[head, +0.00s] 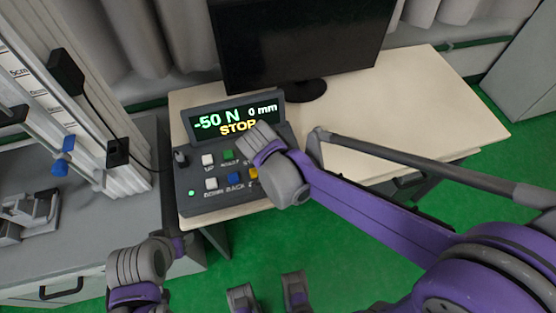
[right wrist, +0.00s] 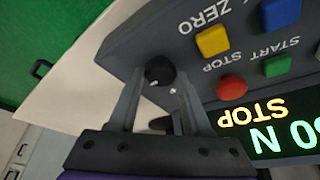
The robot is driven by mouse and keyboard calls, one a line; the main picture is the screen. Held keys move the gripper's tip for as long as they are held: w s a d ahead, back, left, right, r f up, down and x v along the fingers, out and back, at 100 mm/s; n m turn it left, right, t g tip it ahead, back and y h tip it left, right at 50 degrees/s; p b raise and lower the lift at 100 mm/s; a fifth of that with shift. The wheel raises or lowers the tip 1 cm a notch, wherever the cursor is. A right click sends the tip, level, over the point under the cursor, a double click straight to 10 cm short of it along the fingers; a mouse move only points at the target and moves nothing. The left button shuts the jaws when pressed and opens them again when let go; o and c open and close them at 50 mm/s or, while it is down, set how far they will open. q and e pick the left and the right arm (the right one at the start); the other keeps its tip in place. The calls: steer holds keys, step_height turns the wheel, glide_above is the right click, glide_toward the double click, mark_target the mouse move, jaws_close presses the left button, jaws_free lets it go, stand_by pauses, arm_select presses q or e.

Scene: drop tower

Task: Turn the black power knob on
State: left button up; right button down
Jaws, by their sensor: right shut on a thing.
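The black power knob (right wrist: 160,70) shows in the right wrist view near the end of the grey control panel (right wrist: 205,70), beside the yellow ZERO and red STOP buttons. My right gripper (right wrist: 157,80) has one finger on each side of the knob and is shut on it. Small white marks show by the knob's lower edge. In the head view my right wrist and arm cover the right part of the panel (head: 185,180), so the knob is hidden there. My left gripper (head: 268,292) is open and empty at the bottom of the head view, away from the panel.
The panel's lit display (head: 236,119) reads -50 N, 0 mm and STOP. A black monitor (head: 300,40) stands behind on the pale table (head: 430,90). The drop tower frame (head: 100,150) stands at the left. The table's right side is clear apart from my arm above it.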

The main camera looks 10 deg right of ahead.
steer(key=shift+m, duration=0.6)
steer(key=shift+c, duration=1.7)
jaws_free()
steer(key=p+v, duration=0.1)
steer(key=v, duration=0.9)
steer(key=shift+a+r+p, duration=0.3)
steer(key=shift+r, duration=0.1)
